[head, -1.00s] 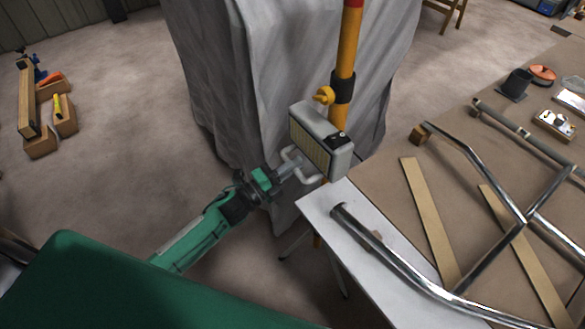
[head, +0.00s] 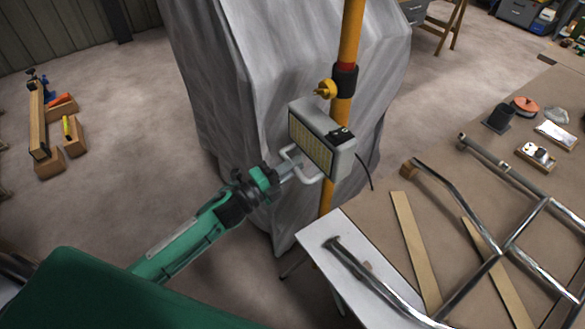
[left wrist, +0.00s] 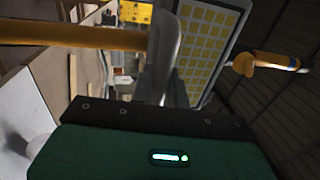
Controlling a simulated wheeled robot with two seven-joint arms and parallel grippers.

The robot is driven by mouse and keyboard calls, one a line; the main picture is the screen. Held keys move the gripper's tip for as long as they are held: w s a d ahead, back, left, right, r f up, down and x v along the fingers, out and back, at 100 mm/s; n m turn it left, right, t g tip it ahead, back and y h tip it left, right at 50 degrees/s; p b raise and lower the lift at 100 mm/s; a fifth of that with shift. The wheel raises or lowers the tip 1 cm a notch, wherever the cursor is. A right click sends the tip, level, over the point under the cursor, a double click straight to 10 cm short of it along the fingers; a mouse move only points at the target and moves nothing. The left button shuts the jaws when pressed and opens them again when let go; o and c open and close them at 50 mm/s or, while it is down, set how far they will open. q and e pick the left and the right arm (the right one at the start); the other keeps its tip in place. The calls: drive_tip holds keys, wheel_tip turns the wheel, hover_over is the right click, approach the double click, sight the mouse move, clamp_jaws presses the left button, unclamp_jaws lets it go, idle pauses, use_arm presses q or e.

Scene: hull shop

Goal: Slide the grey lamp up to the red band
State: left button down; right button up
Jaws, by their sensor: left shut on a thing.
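The grey lamp (head: 320,140), a box with a yellowish LED panel, sits on an upright orange pole (head: 350,35). A black collar (head: 344,80) with a yellow knob (head: 326,89) is on the pole just above the lamp body. My left gripper (head: 289,174) is shut on the lamp's white bar handle (head: 303,172), at the lamp's lower left. The lamp's panel also shows close up in the left wrist view (left wrist: 209,40). My right gripper is not in view.
A grey draped cover (head: 240,90) stands right behind the pole. A workbench (head: 375,225) with a metal tube frame (head: 487,265) and wooden strips lies at the right, below the lamp. A thin dark cable (head: 366,172) hangs from the lamp. Wooden blocks (head: 75,138) lie on the left floor.

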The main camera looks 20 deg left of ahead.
use_arm(q)
drive_tip(key=shift+r, duration=0.3)
drive_tip(key=c, duration=1.4)
unclamp_jaws()
drive_tip(key=shift+f, duration=0.1)
drive_tip(key=shift+s+a+f, duration=0.1)
drive_tip(key=shift+s+a, duration=0.05)
drive_tip(key=b+v, duration=0.4)
drive_tip(key=v, duration=0.9)
drive_tip(key=shift+s+b, duration=0.15)
drive_tip(key=shift+b, duration=0.15)
drive_tip(key=shift+a, duration=0.15)
